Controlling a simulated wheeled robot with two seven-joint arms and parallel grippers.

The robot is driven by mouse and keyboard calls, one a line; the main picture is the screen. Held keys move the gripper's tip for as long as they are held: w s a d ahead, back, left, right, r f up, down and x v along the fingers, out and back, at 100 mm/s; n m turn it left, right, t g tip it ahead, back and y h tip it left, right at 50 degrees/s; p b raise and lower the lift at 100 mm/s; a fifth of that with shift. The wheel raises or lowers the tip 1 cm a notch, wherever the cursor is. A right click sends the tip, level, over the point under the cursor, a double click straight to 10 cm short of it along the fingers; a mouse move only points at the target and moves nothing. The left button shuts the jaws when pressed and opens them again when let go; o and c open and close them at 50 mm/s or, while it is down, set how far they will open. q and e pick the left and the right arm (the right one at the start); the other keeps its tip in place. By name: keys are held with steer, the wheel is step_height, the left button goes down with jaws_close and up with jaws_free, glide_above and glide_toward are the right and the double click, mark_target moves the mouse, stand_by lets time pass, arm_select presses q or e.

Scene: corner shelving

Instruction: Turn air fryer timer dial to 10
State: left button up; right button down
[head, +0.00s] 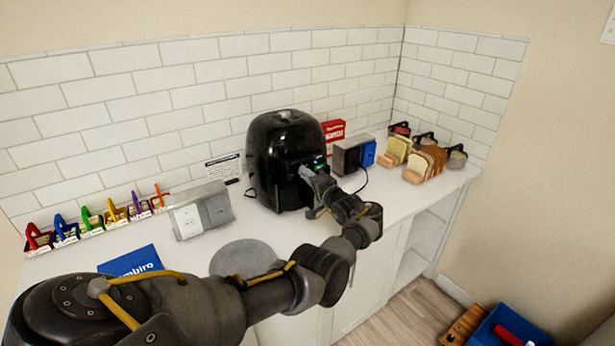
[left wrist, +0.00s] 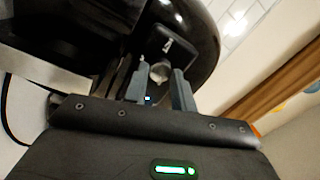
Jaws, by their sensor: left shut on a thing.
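The black air fryer (head: 285,150) stands on the white counter against the tiled wall, with a small green display on its front. My left arm reaches across the counter, and my left gripper (head: 308,174) is at the front of the air fryer. In the left wrist view, the gripper's two grey fingers (left wrist: 158,90) are on either side of a small silvery dial (left wrist: 160,72) and shut on it. The glossy air fryer body (left wrist: 200,35) is behind them. The fingers partly hide the dial, and its markings cannot be read. My right gripper is not in view.
Bread loaves (head: 425,163) are at the right end. A round grey mat (head: 245,258) and blue card lie in front.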

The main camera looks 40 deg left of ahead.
arm_select(q)
steer(key=o, duration=1)
steer(key=b+v, duration=0.2)
steer(key=v, duration=0.9)
steer(key=shift+a, duration=0.1)
